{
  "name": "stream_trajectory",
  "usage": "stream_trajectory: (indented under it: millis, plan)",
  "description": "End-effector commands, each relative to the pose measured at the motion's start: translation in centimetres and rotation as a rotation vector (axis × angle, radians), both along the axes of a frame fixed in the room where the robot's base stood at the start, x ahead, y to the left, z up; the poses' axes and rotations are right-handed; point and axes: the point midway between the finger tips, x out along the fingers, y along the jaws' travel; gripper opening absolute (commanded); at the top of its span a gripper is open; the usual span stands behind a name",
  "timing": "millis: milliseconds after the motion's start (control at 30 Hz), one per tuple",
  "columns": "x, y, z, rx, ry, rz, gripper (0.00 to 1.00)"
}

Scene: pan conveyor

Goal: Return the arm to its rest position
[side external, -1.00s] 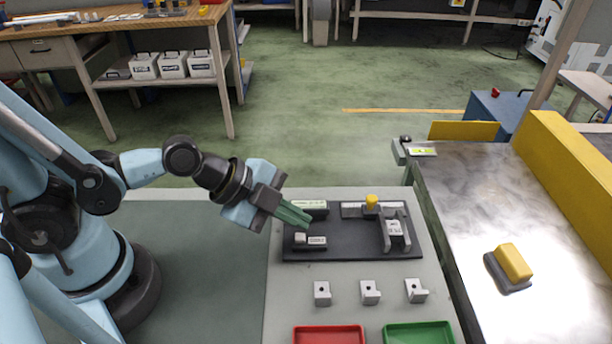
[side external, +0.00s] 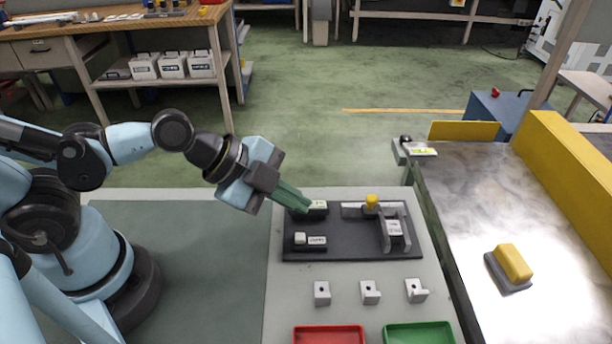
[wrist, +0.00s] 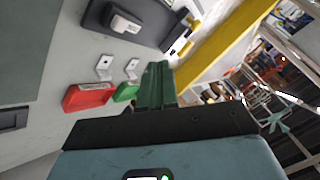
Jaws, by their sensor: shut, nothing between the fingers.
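My gripper (side external: 304,204) is at the end of the light-blue arm in the side external view. Its green fingers are together and hold nothing. In that view the fingertips overlap the back left corner of the dark fixture plate (side external: 350,248); I cannot tell their exact height above it. The shut fingers (wrist: 157,75) also show in the wrist view, pointing past the bench. On the plate are a small labelled block (side external: 310,240), a yellow knob (side external: 371,201) and a grey bracket (side external: 394,228).
Several grey brackets, one of them (side external: 370,292), stand in front of the plate. A red tray (side external: 329,335) and a green tray (side external: 419,333) lie at the front. The conveyor (side external: 455,205) on the right carries a yellow block (side external: 514,262). The green-grey tabletop (side external: 200,250) near my base is clear.

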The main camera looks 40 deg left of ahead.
Motion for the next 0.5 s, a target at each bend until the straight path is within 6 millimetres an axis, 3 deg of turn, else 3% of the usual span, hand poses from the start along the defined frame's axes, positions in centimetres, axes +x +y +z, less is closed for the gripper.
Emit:
stream_trajectory:
  millis: [333, 500]
  plan:
    - [0.2, 0.3, 0.1, -0.008, 0.012, 0.027, 0.00]
    - [1.1, 2.8, 0.6, -0.069, 0.103, 0.239, 0.00]
